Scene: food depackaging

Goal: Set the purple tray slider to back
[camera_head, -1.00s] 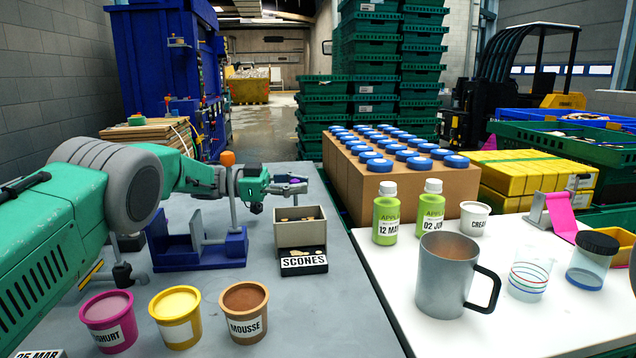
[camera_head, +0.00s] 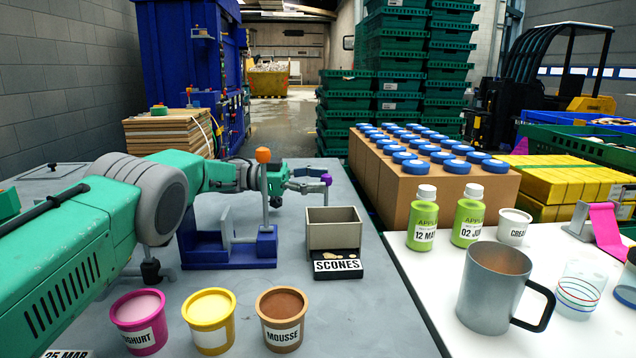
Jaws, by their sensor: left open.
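My left gripper (camera_head: 312,180) reaches in from the left, past an orange-topped post (camera_head: 263,156). Its fingers are open, and their tips are at or very near the knob; I cannot tell whether they touch it. The bin looks empty inside. Pale pieces lie on the black holder in front of it, above the SCONES label (camera_head: 338,266). My right gripper is not in view.
A blue fixture with grey plates (camera_head: 228,262) stands beneath my left arm. Yoghurt (camera_head: 140,340), yellow (camera_head: 210,338) and mousse (camera_head: 283,335) tubs stand at the front. A white table at right holds bottles (camera_head: 423,235) and a steel mug (camera_head: 490,300).

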